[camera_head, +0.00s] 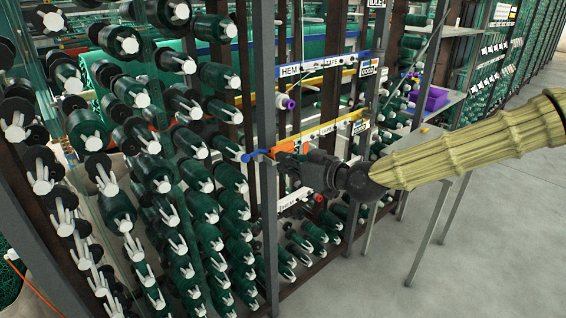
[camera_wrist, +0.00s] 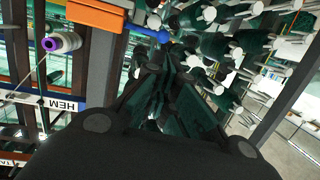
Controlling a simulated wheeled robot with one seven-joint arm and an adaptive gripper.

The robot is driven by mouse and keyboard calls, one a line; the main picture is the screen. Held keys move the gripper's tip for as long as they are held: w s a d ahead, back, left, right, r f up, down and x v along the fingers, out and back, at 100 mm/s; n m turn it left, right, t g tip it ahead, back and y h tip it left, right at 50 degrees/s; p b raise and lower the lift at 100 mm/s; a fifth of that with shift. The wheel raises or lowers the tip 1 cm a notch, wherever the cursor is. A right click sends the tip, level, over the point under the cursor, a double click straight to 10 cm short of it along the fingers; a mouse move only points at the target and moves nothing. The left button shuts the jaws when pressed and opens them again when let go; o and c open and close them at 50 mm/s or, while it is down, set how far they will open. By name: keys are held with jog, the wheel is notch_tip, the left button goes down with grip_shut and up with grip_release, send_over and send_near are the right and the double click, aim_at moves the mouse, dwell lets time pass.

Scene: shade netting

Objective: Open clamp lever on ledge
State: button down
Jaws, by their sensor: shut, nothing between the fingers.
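A blue lever-like bar (camera_head: 257,154) sticks out to the left of a grey upright post, beside an orange block (camera_head: 290,146). I take the blue bar to be the clamp lever; the ledge itself is hard to make out. In the wrist view the blue bar (camera_wrist: 150,35) and orange block (camera_wrist: 97,14) lie at the top, beyond the fingertips. My gripper (camera_head: 283,161) is shut and empty, just below the orange block and right of the post. The wrist view shows its dark fingers (camera_wrist: 170,62) together. Whether they touch the bar cannot be told.
Racks of green spools (camera_head: 190,140) with white ends fill the left. A white cone with a purple end (camera_head: 286,102) sits above my gripper. A grey post (camera_head: 264,90) stands close by. A shelf table (camera_head: 425,140) holds a purple bin (camera_head: 430,98). The floor at right is clear.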

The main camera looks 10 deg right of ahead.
jog(key=p+x, duration=0.3)
jog(key=x, duration=0.9)
jog(key=shift+s+f, duration=0.1)
jog(key=shift+a, duration=0.1)
